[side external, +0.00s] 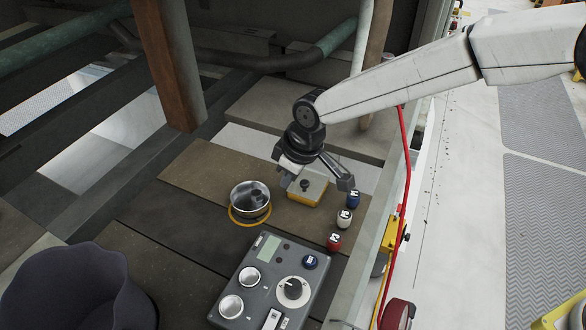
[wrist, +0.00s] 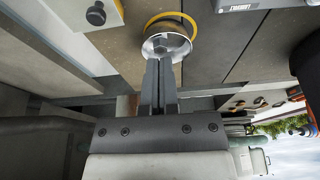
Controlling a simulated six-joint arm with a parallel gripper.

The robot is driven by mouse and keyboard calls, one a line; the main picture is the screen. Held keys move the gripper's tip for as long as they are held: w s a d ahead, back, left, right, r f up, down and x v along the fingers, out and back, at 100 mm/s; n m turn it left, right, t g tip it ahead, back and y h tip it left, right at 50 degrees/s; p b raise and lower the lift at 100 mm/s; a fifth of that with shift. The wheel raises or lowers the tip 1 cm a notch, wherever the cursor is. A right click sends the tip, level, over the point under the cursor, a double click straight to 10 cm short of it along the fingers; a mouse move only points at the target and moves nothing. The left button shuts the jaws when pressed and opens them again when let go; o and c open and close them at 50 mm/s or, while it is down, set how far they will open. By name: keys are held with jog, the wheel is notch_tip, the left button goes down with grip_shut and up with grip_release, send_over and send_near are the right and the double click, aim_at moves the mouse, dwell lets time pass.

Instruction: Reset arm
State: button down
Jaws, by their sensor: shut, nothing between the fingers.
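My gripper (side external: 318,170) hangs above the brown panels in the side view, at the end of my white arm. In the wrist view its two fingers (wrist: 163,65) lie together, with nothing seen between them. A round metal cup or pot (side external: 250,199) stands on a yellow ring on the panel, below and to the left of the gripper in the side view. It also shows beyond the fingertips in the wrist view (wrist: 167,33), which partly cover it. The gap between the fingertips and the cup is hard to judge.
A yellow-edged box (side external: 308,191) with a black knob lies under the gripper. Blue (side external: 353,199), white (side external: 344,218) and red (side external: 334,242) small cylinders stand to the right. A grey control unit (side external: 262,275) and a dark bin (side external: 75,290) are in front. Pipes (side external: 250,62) run behind.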

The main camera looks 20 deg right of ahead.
jog(key=s+d+r+m+h, duration=0.1)
jog(key=s+d+m, duration=0.3)
jog(key=d, duration=0.9)
jog(key=s+d+r+m+h, duration=0.15)
jog(key=s+d, duration=0.45)
jog(key=d, duration=0.7)
jog(key=s+d+m, duration=0.3)
jog(key=s+d, duration=0.3)
jog(key=s, duration=0.2)
jog(key=shift+s+d+f, duration=0.15)
jog(key=shift+f, duration=0.3)
